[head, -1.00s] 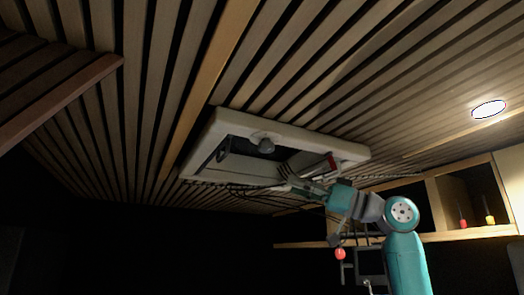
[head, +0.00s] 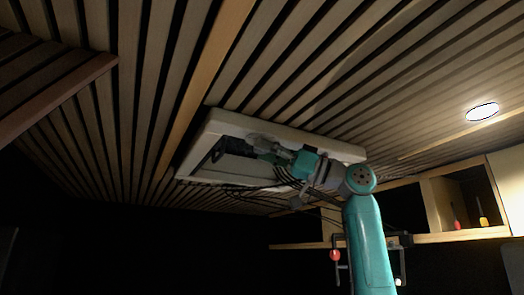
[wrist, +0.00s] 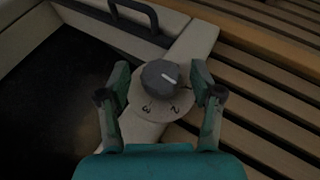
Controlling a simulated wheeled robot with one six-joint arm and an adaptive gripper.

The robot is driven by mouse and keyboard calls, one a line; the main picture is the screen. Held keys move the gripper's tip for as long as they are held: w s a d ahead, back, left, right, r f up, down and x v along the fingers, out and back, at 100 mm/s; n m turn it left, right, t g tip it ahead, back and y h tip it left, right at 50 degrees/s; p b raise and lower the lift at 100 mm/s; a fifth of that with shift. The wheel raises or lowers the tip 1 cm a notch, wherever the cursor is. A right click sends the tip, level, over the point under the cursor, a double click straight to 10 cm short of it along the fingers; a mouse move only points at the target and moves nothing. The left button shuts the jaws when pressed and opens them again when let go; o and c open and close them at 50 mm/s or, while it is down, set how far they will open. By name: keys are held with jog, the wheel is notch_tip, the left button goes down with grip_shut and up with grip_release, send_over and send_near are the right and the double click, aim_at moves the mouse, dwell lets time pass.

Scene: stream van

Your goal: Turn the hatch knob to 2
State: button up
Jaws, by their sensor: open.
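The dark grey hatch knob (wrist: 160,76) sits on a pale round dial plate (wrist: 165,104) on the hatch frame. Its white mark points right and slightly down in the wrist view. The numerals 3 and 2 show on the plate, below the knob; the mark is not lined up with the 2. My gripper (wrist: 160,81) is open, with one finger on each side of the knob. I cannot tell whether either finger touches it. In the head view my gripper (head: 272,150) is up at the white hatch frame (head: 330,143) and largely hides the knob.
A dark handle (wrist: 138,22) stands on the hatch just beyond the knob. The slatted ceiling (head: 300,50) surrounds the frame. A round lamp (head: 482,112) is at the right, above an open shelf (head: 440,238) holding small coloured items. Dark open space lies below the hatch.

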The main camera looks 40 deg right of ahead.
jog(key=shift+w+a+r, duration=0.2)
jog(key=shift+w+a, duration=0.15)
jog(key=c, duration=1.2)
jog(key=shift+o, duration=0.2)
jog(key=shift+g+y, duration=0.3)
jog(key=shift+n+g+y, duration=1.2)
jog(key=shift+g+y, duration=0.1)
jog(key=shift+g, duration=0.4)
jog(key=shift+n+g+y, duration=1.2)
jog(key=shift+g+y, duration=0.1)
jog(key=shift+g, duration=0.4)
